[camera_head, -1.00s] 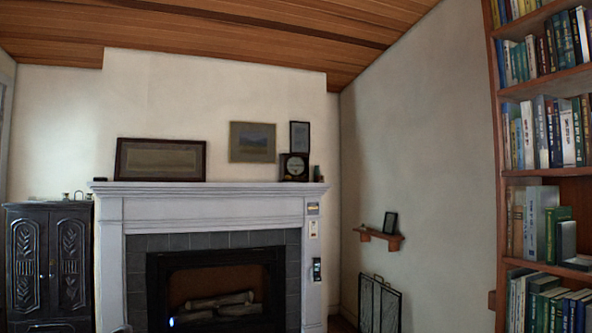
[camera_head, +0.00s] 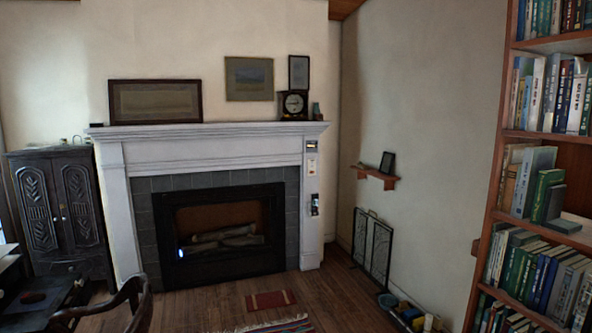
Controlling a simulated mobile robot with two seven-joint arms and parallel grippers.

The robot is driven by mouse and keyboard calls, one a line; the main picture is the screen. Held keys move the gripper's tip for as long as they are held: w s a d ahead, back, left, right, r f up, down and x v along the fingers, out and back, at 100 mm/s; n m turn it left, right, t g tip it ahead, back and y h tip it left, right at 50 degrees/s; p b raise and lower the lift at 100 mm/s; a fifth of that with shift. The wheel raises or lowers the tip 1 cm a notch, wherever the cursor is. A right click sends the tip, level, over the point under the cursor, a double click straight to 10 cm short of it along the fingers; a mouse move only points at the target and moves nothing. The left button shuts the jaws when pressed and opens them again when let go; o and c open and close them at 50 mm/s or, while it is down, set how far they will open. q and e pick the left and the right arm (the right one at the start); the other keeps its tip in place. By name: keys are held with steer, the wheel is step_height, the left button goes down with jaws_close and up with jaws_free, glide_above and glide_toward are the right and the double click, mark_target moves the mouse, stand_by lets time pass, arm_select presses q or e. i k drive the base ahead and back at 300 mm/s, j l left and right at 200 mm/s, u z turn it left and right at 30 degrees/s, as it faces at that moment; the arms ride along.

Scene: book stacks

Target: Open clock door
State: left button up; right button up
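A small dark clock (camera_head: 293,104) with a round pale face stands on the right part of the white mantel (camera_head: 215,130), above the fireplace. It is far off and small, so I cannot tell whether its door is open or shut. Neither of my grippers shows in the head view.
A bookcase (camera_head: 507,215) stands close on the right. A curved wooden chair (camera_head: 135,292) and a dark table (camera_head: 40,296) are at lower left. A black fire screen (camera_head: 372,245) leans by the right wall. The wooden floor (camera_head: 215,300) before the fireplace has a striped rug (camera_head: 275,326).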

mark_target(282, 94)
steer(key=i+l+z, duration=0.3)
steer(key=i, duration=0.35)
steer(key=i+j+z, duration=0.1)
steer(key=i+z, duration=0.15)
steer(key=i, duration=2.15)
